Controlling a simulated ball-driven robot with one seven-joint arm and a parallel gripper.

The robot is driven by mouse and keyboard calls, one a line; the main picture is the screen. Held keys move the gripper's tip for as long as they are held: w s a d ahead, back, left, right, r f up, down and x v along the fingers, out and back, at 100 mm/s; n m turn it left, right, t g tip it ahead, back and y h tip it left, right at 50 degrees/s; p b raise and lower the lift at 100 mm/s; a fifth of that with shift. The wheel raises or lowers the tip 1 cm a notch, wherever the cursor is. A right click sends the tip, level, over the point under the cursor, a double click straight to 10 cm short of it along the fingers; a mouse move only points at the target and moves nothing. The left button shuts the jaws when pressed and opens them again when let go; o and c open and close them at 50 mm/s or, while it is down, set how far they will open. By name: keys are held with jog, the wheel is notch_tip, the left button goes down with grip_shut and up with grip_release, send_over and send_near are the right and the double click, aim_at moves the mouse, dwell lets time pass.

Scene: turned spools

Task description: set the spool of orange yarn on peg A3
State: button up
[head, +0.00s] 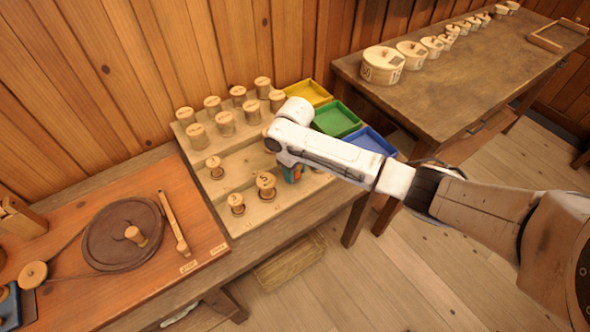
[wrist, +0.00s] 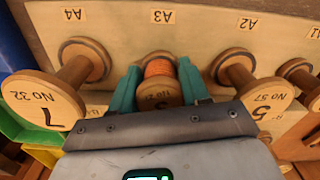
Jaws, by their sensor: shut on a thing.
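My gripper (wrist: 158,82) is shut on the spool of orange yarn (wrist: 159,68), one teal finger on each side. The orange winding shows between its wooden ends. The spool is in front of the board just below the A3 label (wrist: 162,16). Its far end appears close to the board, but I cannot tell whether it is around the peg; peg A3 itself is hidden. In the head view my gripper (head: 292,173) points down over the stepped rack (head: 237,180), and my arm hides most of the spool.
Spool No 32 (wrist: 43,101) under A4 and spool No 57 (wrist: 266,97) under A2 flank my fingers closely. Yellow (head: 308,93), green (head: 337,119) and blue (head: 371,140) trays stand right of the rack. A wheel (head: 122,234) lies on the bench at left.

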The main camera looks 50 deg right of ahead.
jog(key=shift+f+b, duration=0.3)
jog(key=shift+f, duration=0.25)
jog(key=o, duration=0.7)
jog(key=shift+o, duration=0.2)
notch_tip(320, 180, up, 6)
jog(key=p, duration=0.6)
jog(key=shift+r, duration=2.5)
